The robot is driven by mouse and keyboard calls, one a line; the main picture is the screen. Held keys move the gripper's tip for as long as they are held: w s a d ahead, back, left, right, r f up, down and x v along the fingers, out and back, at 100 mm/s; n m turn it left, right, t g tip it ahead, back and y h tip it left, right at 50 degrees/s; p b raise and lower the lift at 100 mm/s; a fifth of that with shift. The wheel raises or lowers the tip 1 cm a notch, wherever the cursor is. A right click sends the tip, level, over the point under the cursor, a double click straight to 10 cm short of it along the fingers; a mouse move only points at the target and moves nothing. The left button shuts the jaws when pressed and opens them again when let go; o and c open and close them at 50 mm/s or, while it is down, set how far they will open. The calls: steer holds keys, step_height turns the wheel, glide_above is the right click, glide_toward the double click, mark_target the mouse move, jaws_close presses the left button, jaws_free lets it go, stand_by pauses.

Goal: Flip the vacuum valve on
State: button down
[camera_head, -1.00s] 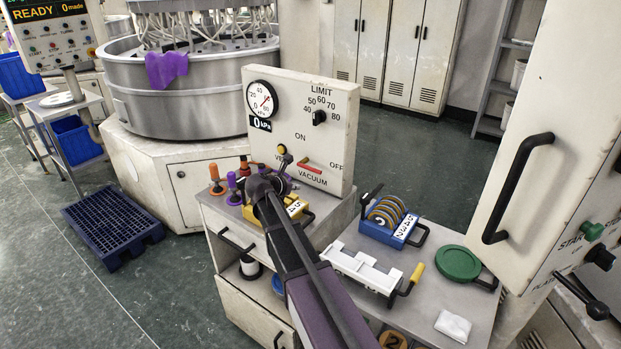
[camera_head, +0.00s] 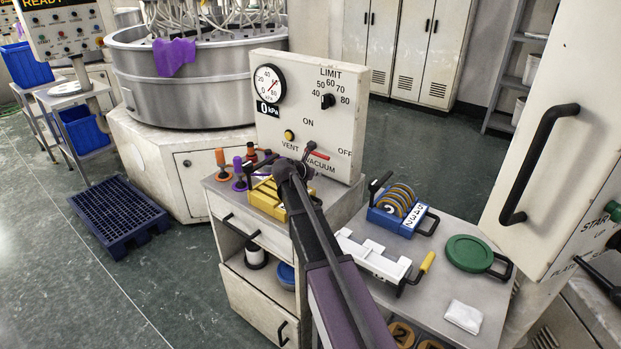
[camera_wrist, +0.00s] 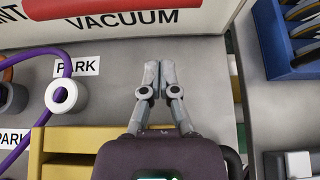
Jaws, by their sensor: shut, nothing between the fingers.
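The vacuum valve's red lever (camera_head: 318,155) is on the lower front of the white panel (camera_head: 265,185), above the word VACUUM, with its free end toward OFF at the right. ON is printed above it. My gripper (camera_head: 309,148) is shut and empty, overlapping the lever's left part in the head view; I cannot tell if it touches. In the wrist view my shut fingers (camera_wrist: 159,68) point up toward the panel, below and right of the red lever (camera_wrist: 62,7), which is cut by the top edge. The digital readout (camera_head: 268,108) under the dial shows 0 kPa.
A yellow vent button (camera_head: 289,136) and a black limit knob (camera_head: 327,101) are on the panel. Below are a yellow rack (camera_head: 266,198) and orange and purple pegs (camera_head: 221,160). A blue ring holder (camera_head: 385,217) and white fixture (camera_head: 372,258) stand right. A purple hose (camera_wrist: 68,50) shows in the wrist view.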

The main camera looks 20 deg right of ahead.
steer(key=shift+w+d+f, duration=0.3)
steer(key=shift+d+f, duration=0.05)
steer(key=shift+w+d+r+p, duration=0.1)
steer(key=shift+d+r+p, duration=0.1)
steer(key=shift+r+p, duration=0.8)
steer(key=shift+w+d+r+p, duration=0.1)
steer(key=shift+d+r+p, duration=0.1)
steer(key=shift+r+p, duration=0.75)
